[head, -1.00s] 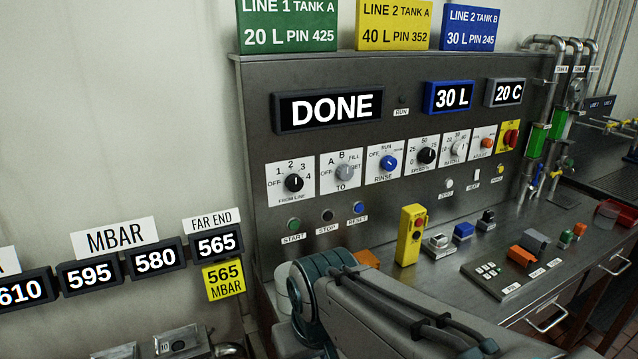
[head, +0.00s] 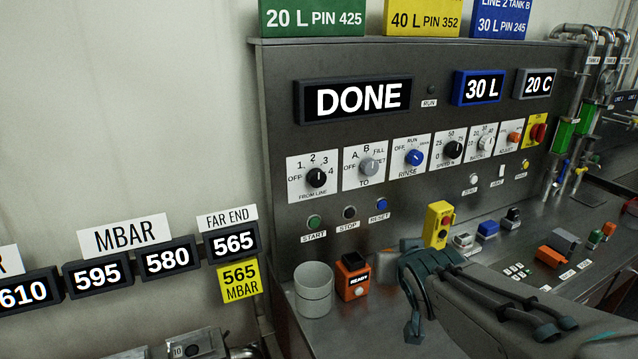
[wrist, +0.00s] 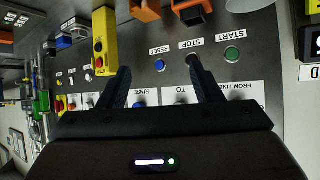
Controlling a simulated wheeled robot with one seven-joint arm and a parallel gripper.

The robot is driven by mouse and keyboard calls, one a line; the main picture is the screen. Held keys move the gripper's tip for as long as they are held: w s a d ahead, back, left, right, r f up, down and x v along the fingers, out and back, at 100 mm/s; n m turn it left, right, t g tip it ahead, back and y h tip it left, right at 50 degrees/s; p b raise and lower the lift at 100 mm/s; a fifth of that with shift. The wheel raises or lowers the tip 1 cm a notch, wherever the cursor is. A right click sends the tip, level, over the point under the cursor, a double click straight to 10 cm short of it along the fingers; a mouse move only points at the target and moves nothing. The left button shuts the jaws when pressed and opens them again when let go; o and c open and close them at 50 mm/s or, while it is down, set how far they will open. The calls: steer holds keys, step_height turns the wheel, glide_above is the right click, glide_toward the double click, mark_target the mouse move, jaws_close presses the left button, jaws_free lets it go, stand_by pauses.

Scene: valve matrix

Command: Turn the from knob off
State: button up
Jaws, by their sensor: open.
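The FROM LINE knob (head: 316,178) is a round black dial on a white plate, at the left end of the knob row in the head view. In the wrist view the FROM LINE plate (wrist: 243,92) shows upside down at the right, and the knob itself is hidden behind my gripper body. My gripper (wrist: 158,66) is open and empty, its fingers apart over the panel around the RESET and STOP buttons. It looks clear of the knob in the head view.
The TO knob (head: 373,167) and RINSE knob (head: 415,157) sit to the right. START (head: 314,222), STOP (head: 349,212) and RESET (head: 382,204) buttons lie below. A grey canister (head: 314,290), orange READY box (head: 352,278) and yellow box (head: 438,224) stand on the bench. The display (head: 357,98) reads DONE.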

steer(key=w+a+r+n+t+y+b, duration=0.1)
steer(key=w+a+r+t+y, duration=0.2)
steer(key=w+a+r+t, duration=0.15)
steer(key=n+t+y, duration=0.1)
steer(key=n+y, duration=0.1)
steer(key=y, duration=0.3)
glide_toward(319, 180)
steer(key=x, duration=0.9)
steer(key=shift+p, duration=0.4)
steer(key=c, duration=1)
